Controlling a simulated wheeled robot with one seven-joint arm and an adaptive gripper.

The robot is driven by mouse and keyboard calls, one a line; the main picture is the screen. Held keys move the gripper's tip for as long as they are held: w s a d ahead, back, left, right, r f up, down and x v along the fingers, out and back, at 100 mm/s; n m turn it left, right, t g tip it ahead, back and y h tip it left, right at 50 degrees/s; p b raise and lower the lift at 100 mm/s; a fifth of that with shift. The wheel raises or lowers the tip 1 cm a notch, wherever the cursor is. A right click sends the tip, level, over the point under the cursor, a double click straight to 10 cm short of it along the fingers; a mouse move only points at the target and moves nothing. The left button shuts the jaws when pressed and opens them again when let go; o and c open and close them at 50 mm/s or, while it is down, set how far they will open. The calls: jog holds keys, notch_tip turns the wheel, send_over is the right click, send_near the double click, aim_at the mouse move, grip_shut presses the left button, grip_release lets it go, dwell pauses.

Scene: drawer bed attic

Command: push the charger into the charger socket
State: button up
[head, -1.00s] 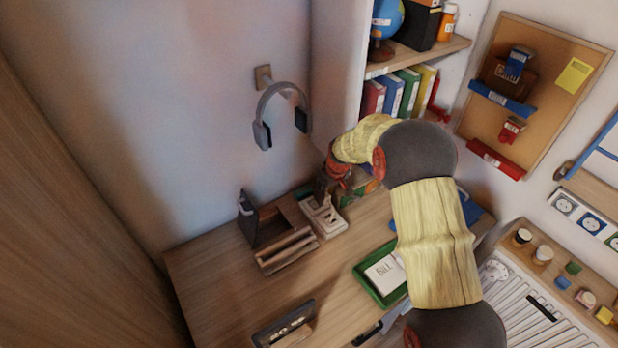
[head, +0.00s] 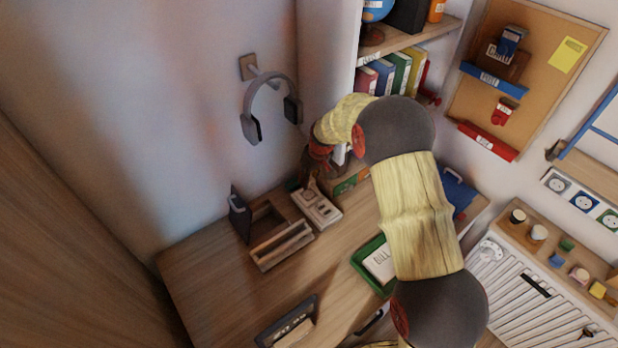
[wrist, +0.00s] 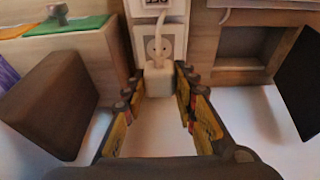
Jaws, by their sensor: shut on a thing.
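In the wrist view my gripper (wrist: 160,84) is shut on a small white charger (wrist: 159,80), held between its fingertips. Directly beyond it is a white charger socket (wrist: 158,46) with a round face, on a pale panel. The charger overlaps the socket's lower edge in this view; whether they touch I cannot tell. A pale cable rises in front of the socket. In the head view the pale socket block (head: 316,208) lies on the desk, with my gripper (head: 309,182) just above its far left end. The charger is not clear there.
A wooden organizer (head: 283,247) stands left of the socket block on the desk (head: 210,275). A green tray (head: 366,276) with a paper marked BILL lies at the front right. Headphones (head: 250,128) hang on the wall behind. A shelf (head: 420,48) with books stands at the back right.

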aim_at(311, 186)
jog(key=shift+f+b, duration=1.2)
jog(key=shift+f, duration=1.45)
jog(key=shift+f+b, duration=0.55)
jog(key=shift+b, duration=0.1)
dwell(0.6)
jog(key=o, duration=1.1)
jog(key=shift+o, duration=0.2)
jog(key=shift+r, duration=0.15)
jog(key=v, duration=1.1)
jog(key=shift+s+d+r, duration=0.2)
jog(key=shift+r, duration=0.1)
